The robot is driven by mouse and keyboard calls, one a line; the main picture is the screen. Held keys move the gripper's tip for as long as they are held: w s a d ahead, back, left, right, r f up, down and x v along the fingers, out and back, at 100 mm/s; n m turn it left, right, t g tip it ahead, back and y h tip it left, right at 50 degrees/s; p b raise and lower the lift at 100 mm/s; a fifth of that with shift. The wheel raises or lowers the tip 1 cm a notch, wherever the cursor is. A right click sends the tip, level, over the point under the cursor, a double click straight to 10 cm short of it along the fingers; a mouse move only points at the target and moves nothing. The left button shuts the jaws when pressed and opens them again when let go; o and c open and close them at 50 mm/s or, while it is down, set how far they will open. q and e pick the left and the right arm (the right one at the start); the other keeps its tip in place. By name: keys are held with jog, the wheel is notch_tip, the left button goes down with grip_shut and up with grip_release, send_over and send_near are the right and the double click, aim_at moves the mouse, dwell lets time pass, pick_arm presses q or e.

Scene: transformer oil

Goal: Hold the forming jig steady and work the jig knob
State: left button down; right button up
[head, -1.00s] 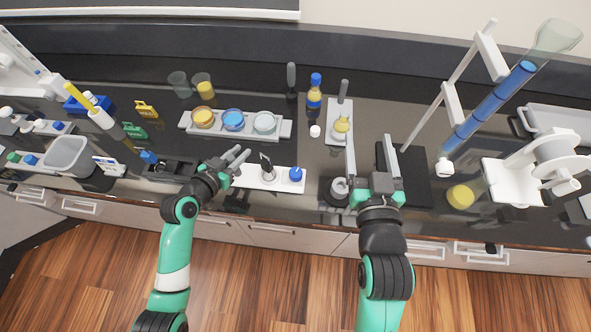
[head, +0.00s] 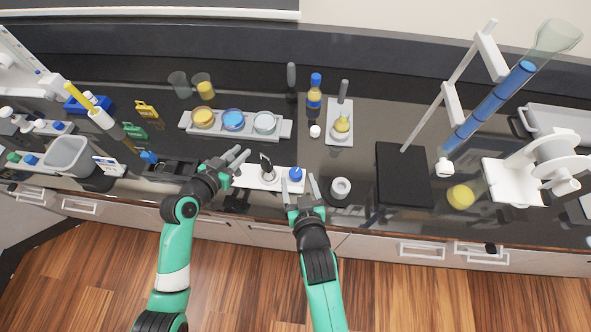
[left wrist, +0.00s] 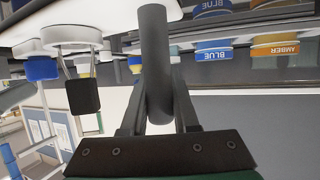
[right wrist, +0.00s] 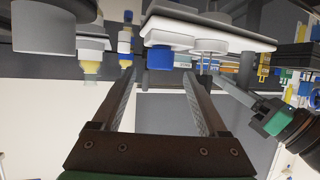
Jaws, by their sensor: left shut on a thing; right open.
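The forming jig is a white plate (head: 252,181) near the front edge of the bench, with a grey post (head: 268,171) and a blue knob (head: 296,174) at its right end. My left gripper (head: 239,156) is at the jig's left end. In the left wrist view it is shut on a dark grey upright cylinder (left wrist: 154,50), which looks like the jig's handle. My right gripper (head: 300,186) is open and empty just in front of the blue knob. In the right wrist view the knob (right wrist: 160,57) shows ahead between the fingers, apart from both.
A round grey-and-white piece (head: 341,187) stands just right of my right gripper. Behind the jig is a tray (head: 187,121) with yellow, blue and pale dishes. A white tray (head: 338,135) holds a small yellow flask.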

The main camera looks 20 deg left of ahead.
aim_at(296, 174)
jog(key=shift+x, duration=2.55)
jog(key=shift+c, duration=0.3)
grip_shut()
